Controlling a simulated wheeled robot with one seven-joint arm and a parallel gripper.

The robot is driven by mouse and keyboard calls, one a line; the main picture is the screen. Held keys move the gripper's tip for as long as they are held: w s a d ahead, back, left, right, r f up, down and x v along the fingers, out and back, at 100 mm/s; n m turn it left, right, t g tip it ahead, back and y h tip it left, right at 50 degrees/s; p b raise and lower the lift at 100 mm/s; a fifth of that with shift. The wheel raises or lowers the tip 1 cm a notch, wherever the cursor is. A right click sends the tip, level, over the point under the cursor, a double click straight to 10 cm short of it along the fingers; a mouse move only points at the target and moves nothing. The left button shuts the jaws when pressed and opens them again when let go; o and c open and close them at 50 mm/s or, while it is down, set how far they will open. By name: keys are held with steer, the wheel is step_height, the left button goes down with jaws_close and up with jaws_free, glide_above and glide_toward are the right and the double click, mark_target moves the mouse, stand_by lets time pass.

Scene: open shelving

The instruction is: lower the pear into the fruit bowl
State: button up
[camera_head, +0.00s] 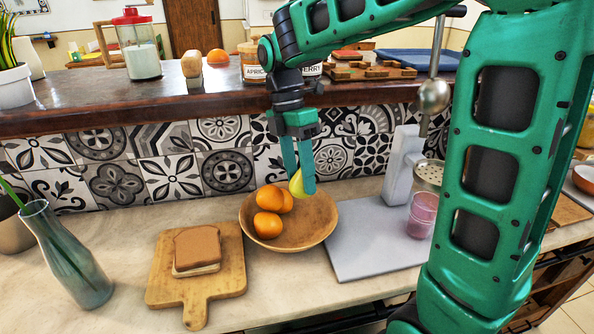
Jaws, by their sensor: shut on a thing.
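A wooden fruit bowl (322,234) stands on the pale counter against the patterned tiles. Several oranges (268,224) lie in its left half. My gripper (305,178) points down over the back right part of the bowl. Its green fingers are shut on a yellow-green pear (297,184). The fingers hide part of the pear. The pear is above the bowl's right side, close to the oranges; I cannot tell whether it touches them.
Left of the bowl is a wooden board (229,277) with bread (197,248) on it. A glass vase (66,258) stands farther left. Right of the bowl lies a grey board (365,262), with a pink glass (421,216) beside my arm. A raised dark ledge (120,103) runs behind.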

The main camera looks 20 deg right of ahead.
mark_target(300, 196)
steer(key=shift+f, duration=2.85)
steer(key=shift+f, duration=2.4)
stand_by(0.4)
steer(key=o, duration=1.2)
steer(key=shift+r, duration=0.1)
steer(key=v, duration=0.8)
steer(key=shift+r, duration=0.1)
